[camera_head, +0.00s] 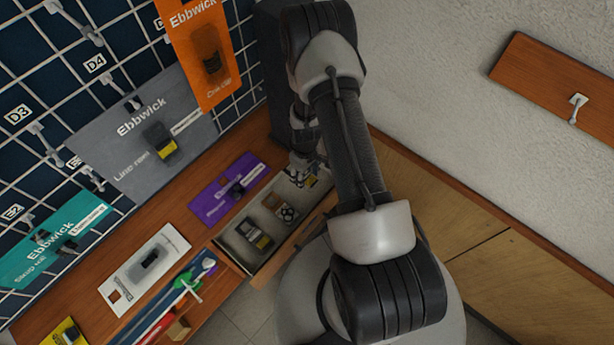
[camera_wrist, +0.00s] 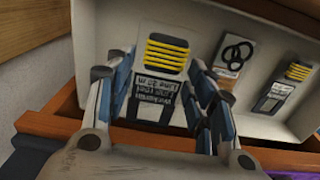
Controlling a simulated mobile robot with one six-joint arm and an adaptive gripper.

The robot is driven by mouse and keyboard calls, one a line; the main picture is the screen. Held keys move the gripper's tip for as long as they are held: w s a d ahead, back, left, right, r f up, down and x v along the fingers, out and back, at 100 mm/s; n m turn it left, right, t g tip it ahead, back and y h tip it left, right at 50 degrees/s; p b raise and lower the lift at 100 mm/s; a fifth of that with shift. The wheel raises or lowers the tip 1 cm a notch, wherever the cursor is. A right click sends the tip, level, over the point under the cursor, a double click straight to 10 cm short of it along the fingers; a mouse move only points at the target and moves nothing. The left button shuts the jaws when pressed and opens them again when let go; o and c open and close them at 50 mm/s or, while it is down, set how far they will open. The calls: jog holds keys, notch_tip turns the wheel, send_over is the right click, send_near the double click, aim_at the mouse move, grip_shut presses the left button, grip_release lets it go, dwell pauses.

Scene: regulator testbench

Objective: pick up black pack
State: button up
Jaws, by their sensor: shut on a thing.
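A pack (camera_wrist: 165,52) with a black and yellow striped part and a black label with upside-down white text sits between my fingers in the wrist view. It looks like the black pack. My gripper (camera_wrist: 160,100) is shut on it, with blue-padded fingers at its two sides. The pack is at or in an open pale box (camera_wrist: 255,25); I cannot tell whether it is lifted clear. In the head view my gripper (camera_head: 304,170) is at the far end of the box (camera_head: 236,246), and the held pack is mostly hidden there.
Beside the held pack, the box holds a pack with dark rings (camera_wrist: 234,52) and another black and yellow pack (camera_wrist: 285,88). A purple card pack (camera_head: 228,187) and a white card pack (camera_head: 143,268) lie on the wooden bench. A grid wall with hanging packs stands at left.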

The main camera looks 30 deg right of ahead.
jog(key=s+a+p, duration=0.1)
jog(key=s+a, duration=0.2)
jog(key=a, duration=0.6)
jog(key=s+a+p, duration=0.1)
jog(key=s+a, duration=0.2)
jog(key=a, duration=0.5)
jog(key=shift+s+a+f, duration=0.25)
jog(key=shift+s+a, duration=0.1)
jog(key=shift+a, duration=0.05)
